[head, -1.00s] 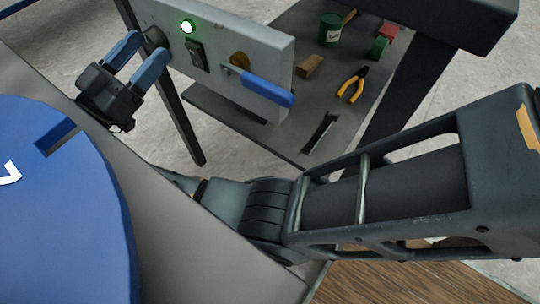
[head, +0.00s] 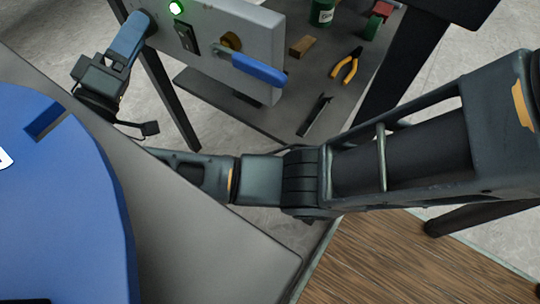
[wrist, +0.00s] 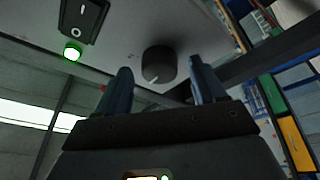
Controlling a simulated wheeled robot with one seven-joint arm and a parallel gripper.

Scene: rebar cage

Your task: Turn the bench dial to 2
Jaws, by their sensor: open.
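The bench dial (wrist: 158,62) is a round black knob on the underside-lit grey panel in the wrist view. A short white mark on it points toward the lower left of that view; no numbers are legible. My gripper (wrist: 161,68) is open, with one blue finger on each side of the dial and visible gaps between. I cannot tell whether the fingertips reach past the dial's face. In the head view my gripper (head: 138,20) is at the panel's left end, its fingers overlapping and hiding most of the dial.
The panel (head: 262,35) also carries a lit green lamp (head: 176,7), a black rocker switch (head: 186,38) and a blue lever handle (head: 259,70). Pliers (head: 346,63) and a wooden block (head: 302,46) lie on the bench behind.

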